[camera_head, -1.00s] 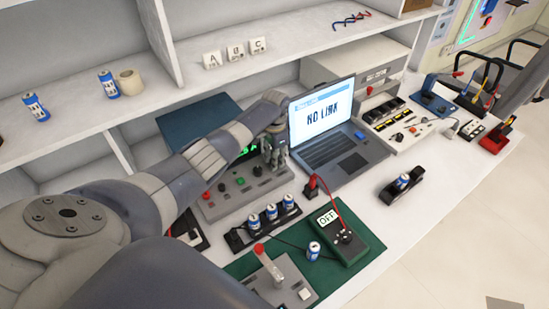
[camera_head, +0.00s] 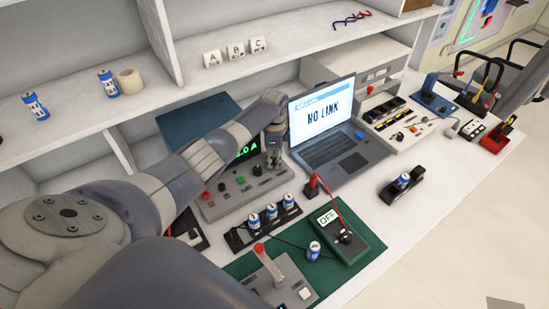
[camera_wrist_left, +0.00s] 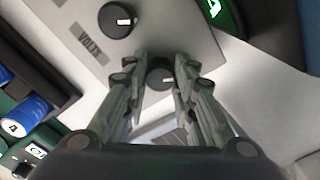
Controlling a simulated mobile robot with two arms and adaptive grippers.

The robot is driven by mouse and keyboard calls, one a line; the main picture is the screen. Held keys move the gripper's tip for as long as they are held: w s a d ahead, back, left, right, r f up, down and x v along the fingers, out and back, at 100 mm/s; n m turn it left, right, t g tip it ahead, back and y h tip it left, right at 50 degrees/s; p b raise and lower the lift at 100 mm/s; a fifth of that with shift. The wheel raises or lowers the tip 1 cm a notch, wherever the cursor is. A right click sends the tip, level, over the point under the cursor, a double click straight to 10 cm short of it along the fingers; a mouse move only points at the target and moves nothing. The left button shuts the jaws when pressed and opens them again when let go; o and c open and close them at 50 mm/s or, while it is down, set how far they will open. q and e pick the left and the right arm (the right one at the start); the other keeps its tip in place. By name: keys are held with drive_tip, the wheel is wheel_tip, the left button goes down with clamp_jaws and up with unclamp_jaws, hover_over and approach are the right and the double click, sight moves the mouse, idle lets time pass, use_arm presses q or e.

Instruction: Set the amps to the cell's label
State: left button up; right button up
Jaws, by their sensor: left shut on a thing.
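My left gripper (camera_head: 273,158) reaches down onto the right end of the grey control panel (camera_head: 235,204). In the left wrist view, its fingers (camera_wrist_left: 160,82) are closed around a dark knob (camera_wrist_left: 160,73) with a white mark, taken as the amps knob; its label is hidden. The knob (camera_wrist_left: 117,19) marked VOLTS sits beside it, free. A display (camera_head: 246,150) behind the panel shows green digits ending in "0 A", partly hidden by my arm. Blue-and-white cells (camera_head: 271,211) stand in a black rack; one cell (camera_wrist_left: 27,118) shows a "4" in the wrist view. My right gripper is not in view.
A laptop (camera_head: 330,150) reading NO LINK stands right of the panel. A black holder (camera_head: 388,193) with a cell lies right. Bare bench lies beyond the laptop's front edge.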

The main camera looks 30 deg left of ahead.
sight(274, 160)
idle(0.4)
use_arm(q)
drive_tip(key=o, duration=1.1)
drive_tip(key=shift+r, duration=0.15)
wheel_tip(274, 160, up, 12)
drive_tip(key=shift+f, duration=0.1)
